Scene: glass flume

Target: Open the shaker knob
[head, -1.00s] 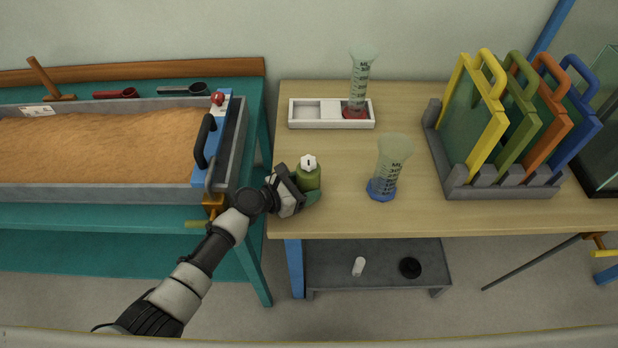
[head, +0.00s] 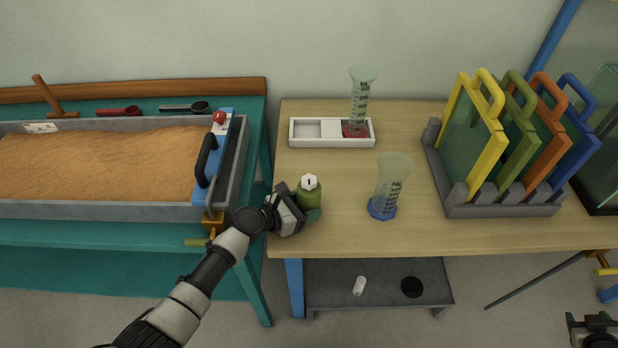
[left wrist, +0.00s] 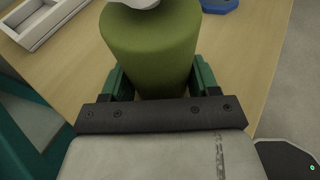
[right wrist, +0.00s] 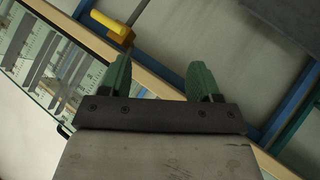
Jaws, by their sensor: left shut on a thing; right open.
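A green shaker (head: 309,196) stands upright at the left front of the wooden table, with a white knob (head: 309,181) on top that bears a dark mark. My left gripper (head: 303,214) is shut around the green body from the front left. In the left wrist view the green body (left wrist: 152,50) sits between the green fingers, and only the lower edge of the white knob (left wrist: 140,3) shows at the top. My right gripper (head: 592,320) is at the lower right of the head view, well away from the shaker. In the right wrist view its fingers (right wrist: 160,80) are apart and empty.
A blue-based measuring cylinder (head: 390,188) stands right of the shaker. A white tray (head: 308,140) with a red-based cylinder (head: 359,100) lies behind. A grey rack (head: 490,209) of coloured gates fills the table's right. A sand box (head: 95,212) stands at left.

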